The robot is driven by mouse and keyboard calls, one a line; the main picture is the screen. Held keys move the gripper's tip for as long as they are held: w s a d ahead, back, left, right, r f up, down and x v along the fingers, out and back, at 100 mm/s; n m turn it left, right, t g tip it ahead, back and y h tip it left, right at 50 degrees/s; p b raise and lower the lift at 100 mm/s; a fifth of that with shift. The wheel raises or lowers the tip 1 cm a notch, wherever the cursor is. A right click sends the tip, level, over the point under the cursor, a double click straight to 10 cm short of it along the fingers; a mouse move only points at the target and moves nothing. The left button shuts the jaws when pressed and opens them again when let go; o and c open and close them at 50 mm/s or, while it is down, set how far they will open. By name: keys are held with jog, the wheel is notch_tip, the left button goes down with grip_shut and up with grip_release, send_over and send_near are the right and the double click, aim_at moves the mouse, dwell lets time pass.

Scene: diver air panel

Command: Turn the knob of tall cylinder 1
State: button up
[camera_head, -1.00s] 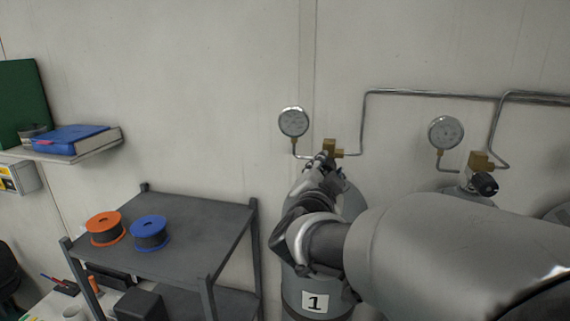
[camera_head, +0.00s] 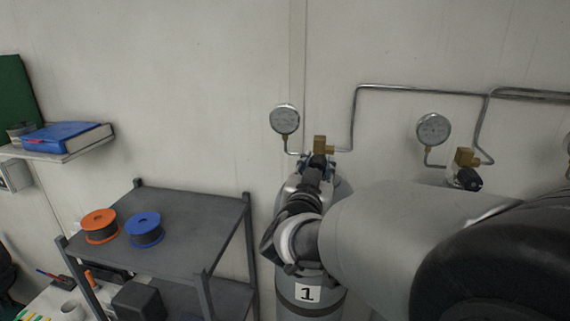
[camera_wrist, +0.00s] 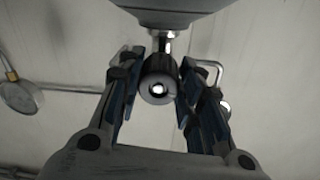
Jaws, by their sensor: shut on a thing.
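Tall cylinder 1 (camera_head: 310,296) is a grey gas cylinder with a white label marked "1", standing against the wall in the head view. A brass valve (camera_head: 320,144) sits at its top. My arm covers much of its upper part. My gripper (camera_head: 318,165) is at the valve, just in front of the brass body. In the wrist view, the dark round knob (camera_wrist: 159,84) with a bright centre lies between the two fingers of my gripper (camera_wrist: 158,88). The fingers are shut on the knob. In the head view the knob is mostly hidden by my gripper.
A pressure gauge (camera_head: 285,120) is left of the valve and a pipe (camera_head: 420,91) runs right along the wall. A second valve with a black knob (camera_head: 467,179) is to the right. A grey shelf (camera_head: 190,215) with an orange spool (camera_head: 99,226) and a blue spool (camera_head: 144,229) stands left.

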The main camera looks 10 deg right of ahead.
dwell(0.4)
jog(key=o, duration=1.1)
jog(key=shift+s, duration=0.1)
jog(key=v, duration=1.1)
jog(key=shift+s+a, duration=0.2)
jog(key=shift+s, duration=0.15)
